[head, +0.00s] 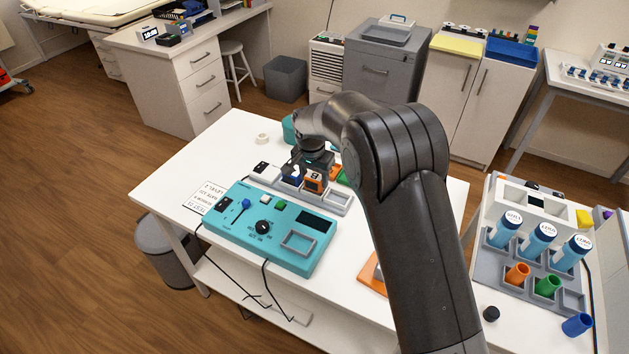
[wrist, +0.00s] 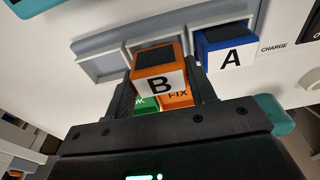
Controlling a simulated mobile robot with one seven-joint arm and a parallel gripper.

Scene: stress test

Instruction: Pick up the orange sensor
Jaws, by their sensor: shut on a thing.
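The orange sensor (head: 313,183) is a small orange block with a dark top and a white face marked "B". In the wrist view the orange sensor (wrist: 158,72) stands between the two fingers. My gripper (head: 316,165) is shut on it, with one finger on each side, also seen in the wrist view (wrist: 160,92). The sensor is at the middle slot of a grey tray (head: 338,207); whether its base is clear of the slot I cannot tell. A blue sensor (wrist: 226,50), marked "A", sits in the neighbouring slot. The tray's other end slot (wrist: 103,66) is empty.
A teal console (head: 235,222) with a knob, slider and square recess stands in front of the tray. Orange "FIX" (wrist: 178,98) and green (wrist: 146,104) pieces lie just beyond the sensor.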

